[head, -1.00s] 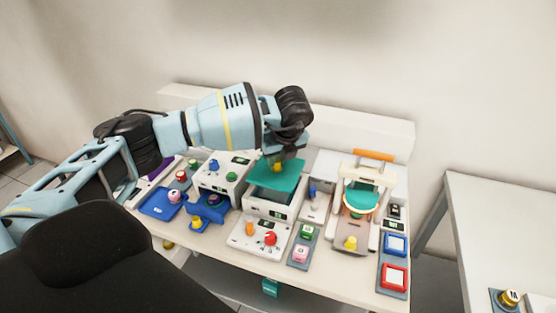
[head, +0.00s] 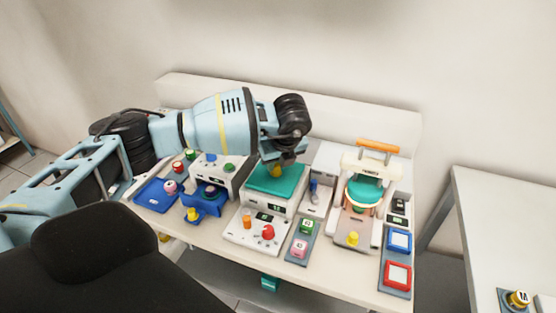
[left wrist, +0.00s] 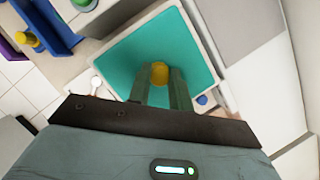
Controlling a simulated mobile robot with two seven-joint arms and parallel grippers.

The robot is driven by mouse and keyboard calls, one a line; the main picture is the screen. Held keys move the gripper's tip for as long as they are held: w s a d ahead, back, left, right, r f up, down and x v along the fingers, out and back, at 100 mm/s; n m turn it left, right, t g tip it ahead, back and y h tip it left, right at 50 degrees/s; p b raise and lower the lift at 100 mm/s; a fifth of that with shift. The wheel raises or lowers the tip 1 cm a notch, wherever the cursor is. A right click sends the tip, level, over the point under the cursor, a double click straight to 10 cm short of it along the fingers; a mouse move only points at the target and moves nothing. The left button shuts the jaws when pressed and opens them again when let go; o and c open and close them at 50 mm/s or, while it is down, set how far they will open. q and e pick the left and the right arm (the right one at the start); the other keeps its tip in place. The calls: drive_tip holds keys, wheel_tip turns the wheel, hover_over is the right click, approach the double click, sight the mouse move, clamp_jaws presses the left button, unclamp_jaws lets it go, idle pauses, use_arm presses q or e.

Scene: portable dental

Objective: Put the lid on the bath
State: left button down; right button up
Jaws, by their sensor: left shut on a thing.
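The teal lid (head: 275,182) lies flat over the top of the white bath (head: 265,201) in the middle of the table. The lid also fills the middle of the left wrist view (left wrist: 205,62), with the pale bath rim showing around it. My left gripper (left wrist: 160,85) is shut on the lid's yellow knob (left wrist: 159,72), pointing down from above. In the head view the left gripper (head: 277,165) partly hides the knob. The inside of the bath is covered. My right gripper is not in view.
A white box with knobs (head: 221,170) stands left of the bath, by a blue holder (head: 205,203) and blue tray (head: 157,194). A control panel (head: 257,231) is in front. A press-like device (head: 365,195) stands to the right. A wall is behind.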

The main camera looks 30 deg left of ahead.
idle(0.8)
use_arm(q)
drive_tip(key=c, duration=1.2)
unclamp_jaws()
drive_tip(key=shift+p+v, duration=0.3)
drive_tip(key=shift+v, duration=3.55)
drive_tip(key=shift+d, duration=0.1)
